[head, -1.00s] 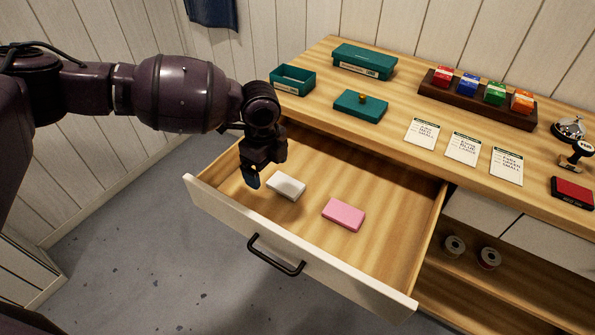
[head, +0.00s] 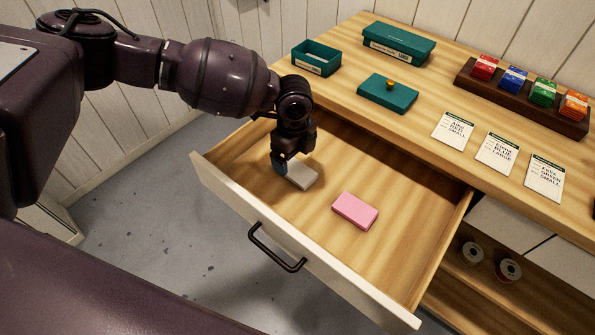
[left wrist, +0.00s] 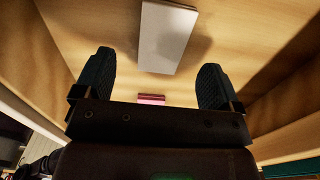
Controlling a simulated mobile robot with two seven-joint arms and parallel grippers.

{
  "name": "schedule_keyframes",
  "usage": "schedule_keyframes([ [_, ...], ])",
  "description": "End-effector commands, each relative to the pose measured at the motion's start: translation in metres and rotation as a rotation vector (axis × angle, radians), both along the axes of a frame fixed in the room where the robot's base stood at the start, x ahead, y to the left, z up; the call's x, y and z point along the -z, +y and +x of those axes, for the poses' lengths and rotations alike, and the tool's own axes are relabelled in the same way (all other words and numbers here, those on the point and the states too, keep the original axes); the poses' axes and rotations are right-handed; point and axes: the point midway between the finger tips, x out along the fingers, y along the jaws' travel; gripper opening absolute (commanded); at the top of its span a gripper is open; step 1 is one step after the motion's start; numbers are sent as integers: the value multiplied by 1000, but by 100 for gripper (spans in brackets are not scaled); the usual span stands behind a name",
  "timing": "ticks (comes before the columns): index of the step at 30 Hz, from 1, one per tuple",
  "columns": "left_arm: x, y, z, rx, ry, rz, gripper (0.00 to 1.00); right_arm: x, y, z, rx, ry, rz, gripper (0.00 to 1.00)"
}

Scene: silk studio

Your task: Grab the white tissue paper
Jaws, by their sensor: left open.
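The white tissue paper (head: 300,177) is a small flat block lying in the open drawer, near its left end. It also shows in the left wrist view (left wrist: 166,40), beyond and between the fingertips. Whether a finger touches the block cannot be told. My right gripper is not in view.
A pink block (head: 354,210) lies right of the white one in the drawer (head: 410,225). The drawer's front panel with a black handle (head: 276,250) stands nearest. On the counter are a teal open box (head: 316,58), a teal lid (head: 388,93), cards and colored packs.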

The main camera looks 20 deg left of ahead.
Motion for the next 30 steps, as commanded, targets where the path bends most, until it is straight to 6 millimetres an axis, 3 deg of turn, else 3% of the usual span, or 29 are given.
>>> schedule_keyframes([
  [10, 44, -3, 1, 1, 3, 0, 89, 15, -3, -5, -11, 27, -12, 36],
  [19, 48, -2, 2, 0, -2, 0, 89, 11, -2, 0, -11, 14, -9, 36],
  [30, 48, -2, 2, 0, -1, 0, 36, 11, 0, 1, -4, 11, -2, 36],
])
